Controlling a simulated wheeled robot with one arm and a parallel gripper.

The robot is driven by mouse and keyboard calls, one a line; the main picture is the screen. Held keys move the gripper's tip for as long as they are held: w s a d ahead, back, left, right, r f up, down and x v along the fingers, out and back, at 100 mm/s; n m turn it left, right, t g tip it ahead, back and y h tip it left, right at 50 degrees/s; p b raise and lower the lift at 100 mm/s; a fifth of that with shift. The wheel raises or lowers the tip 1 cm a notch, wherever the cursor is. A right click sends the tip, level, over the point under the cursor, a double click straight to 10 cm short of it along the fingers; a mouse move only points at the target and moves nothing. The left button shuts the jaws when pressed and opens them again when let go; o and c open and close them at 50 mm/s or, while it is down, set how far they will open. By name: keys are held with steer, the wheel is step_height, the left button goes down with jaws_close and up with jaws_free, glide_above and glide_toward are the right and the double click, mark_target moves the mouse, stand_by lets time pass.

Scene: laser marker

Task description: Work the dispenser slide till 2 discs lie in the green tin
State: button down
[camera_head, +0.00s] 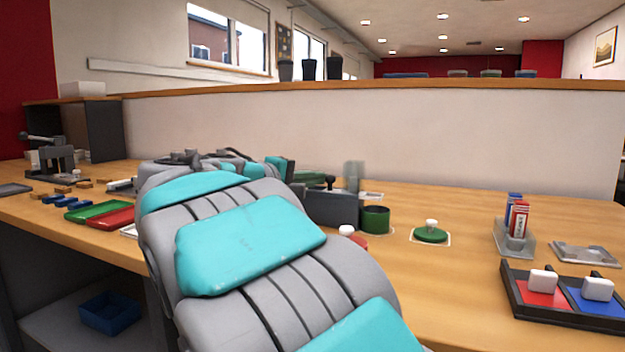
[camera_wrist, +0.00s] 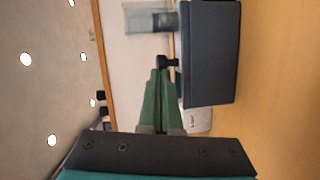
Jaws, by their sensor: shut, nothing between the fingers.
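The dispenser (camera_head: 330,208) is a dark grey block with a translucent tube (camera_head: 354,176) on top, at mid-bench in the head view. In the wrist view, which lies on its side, the dispenser block (camera_wrist: 212,55) fills the upper middle. A black slide knob (camera_wrist: 166,61) sticks out of it. My gripper (camera_wrist: 159,72) has its green fingers shut and empty, tips at the knob; whether they touch cannot be told. The green tin (camera_head: 376,220) stands open-topped right of the dispenser. Its inside and any discs are hidden.
A green lid with white knob (camera_head: 430,235) lies right of the tin. A red piece with white knob (camera_head: 350,236) is partly behind my arm. A card holder (camera_head: 514,238) and a red-blue tray (camera_head: 510,293) stand at right. Red and green trays lie left.

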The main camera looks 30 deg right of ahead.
steer(key=w+v, duration=0.2)
steer(key=v, duration=1.1)
steer(key=shift+w+a, duration=0.25)
steer(key=shift+a, duration=0.15)
steer(key=c, duration=1.6)
jaws_free()
steer(key=shift+r, duration=0.15)
